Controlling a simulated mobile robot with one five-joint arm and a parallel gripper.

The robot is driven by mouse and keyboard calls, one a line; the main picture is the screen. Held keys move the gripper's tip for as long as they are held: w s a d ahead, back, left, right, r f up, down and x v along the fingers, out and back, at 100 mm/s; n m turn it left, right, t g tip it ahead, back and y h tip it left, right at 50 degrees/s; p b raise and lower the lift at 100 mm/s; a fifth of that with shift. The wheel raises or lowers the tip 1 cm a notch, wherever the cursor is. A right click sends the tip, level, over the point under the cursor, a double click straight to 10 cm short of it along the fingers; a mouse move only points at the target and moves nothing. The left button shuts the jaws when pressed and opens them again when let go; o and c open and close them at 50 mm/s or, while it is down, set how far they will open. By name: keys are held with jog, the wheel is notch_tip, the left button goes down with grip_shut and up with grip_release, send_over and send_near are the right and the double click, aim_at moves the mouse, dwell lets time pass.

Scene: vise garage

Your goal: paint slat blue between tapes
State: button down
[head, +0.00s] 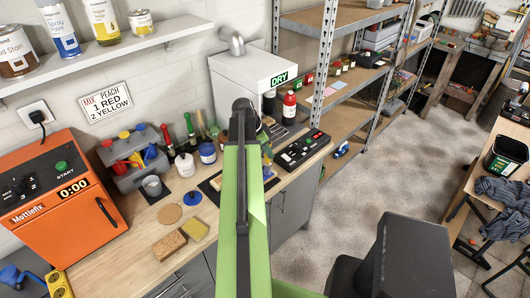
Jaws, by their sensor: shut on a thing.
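My arm reaches away over the workbench (160,240). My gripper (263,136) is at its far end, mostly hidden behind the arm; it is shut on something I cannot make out. I cannot pick out the slat or its tapes; the arm covers much of the dark mat (209,187). A blue disc (192,198) lies on the bench.
An orange Mattlefix machine (60,190) stands at the left. A white DRY box (235,82) is behind the arm end, with a red bottle (289,107) nearby. A black button panel (302,150) lies right of the arm. A sponge (195,229) lies in front.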

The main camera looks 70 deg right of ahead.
jog(key=shift+s+d, duration=0.35)
jog(key=shift+d, duration=0.25)
jog(key=shift+s+d, duration=0.3)
jog(key=shift+d, duration=0.3)
jog(key=shift+a, duration=0.15)
jog(key=shift+w+a, duration=3.2)
jog(key=shift+a, duration=2.75)
jog(key=s+d, duration=0.5)
jog(key=d, duration=0.7)
jog(key=shift+s+d, duration=0.25)
jog(key=shift+s, duration=0.15)
